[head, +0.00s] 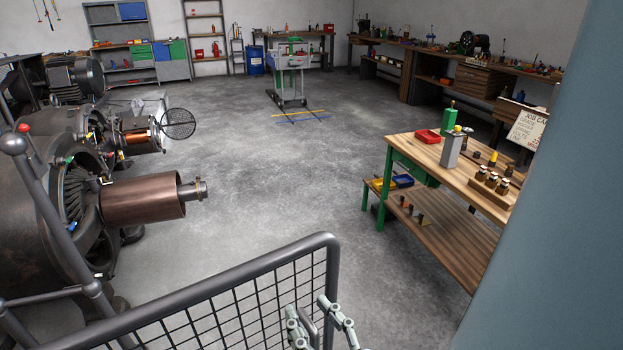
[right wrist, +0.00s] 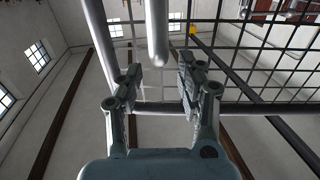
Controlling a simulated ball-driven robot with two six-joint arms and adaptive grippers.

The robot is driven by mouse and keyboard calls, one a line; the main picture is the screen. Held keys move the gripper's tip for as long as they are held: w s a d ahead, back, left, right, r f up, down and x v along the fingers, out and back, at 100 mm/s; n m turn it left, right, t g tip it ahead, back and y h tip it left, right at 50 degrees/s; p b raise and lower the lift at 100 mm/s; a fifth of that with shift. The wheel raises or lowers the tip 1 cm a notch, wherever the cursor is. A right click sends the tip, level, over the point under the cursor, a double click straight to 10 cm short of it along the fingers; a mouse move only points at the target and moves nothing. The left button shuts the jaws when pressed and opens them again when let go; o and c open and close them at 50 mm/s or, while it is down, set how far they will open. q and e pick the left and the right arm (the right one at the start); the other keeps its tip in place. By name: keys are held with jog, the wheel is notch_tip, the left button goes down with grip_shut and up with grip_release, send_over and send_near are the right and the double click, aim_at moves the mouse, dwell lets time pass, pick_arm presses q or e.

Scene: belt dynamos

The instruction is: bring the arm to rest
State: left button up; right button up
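My right gripper (head: 320,318) shows at the bottom of the head view, beside the grey mesh railing (head: 333,262). In the right wrist view its two fingers (right wrist: 159,78) stand apart with a clear gap, and nothing is clamped between them. A rounded grey bar (right wrist: 157,35) shows between and beyond the fingertips; I cannot tell whether it touches them. The mesh (right wrist: 255,62) lies beyond and to the right of the fingers. My left gripper is not in view.
Large dynamos with a copper cylinder (head: 142,199) stand at left. A trolley (head: 290,65) stands farther back. The concrete floor (head: 250,180) between is clear.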

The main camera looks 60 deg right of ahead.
jog(key=shift+r, duration=1.25)
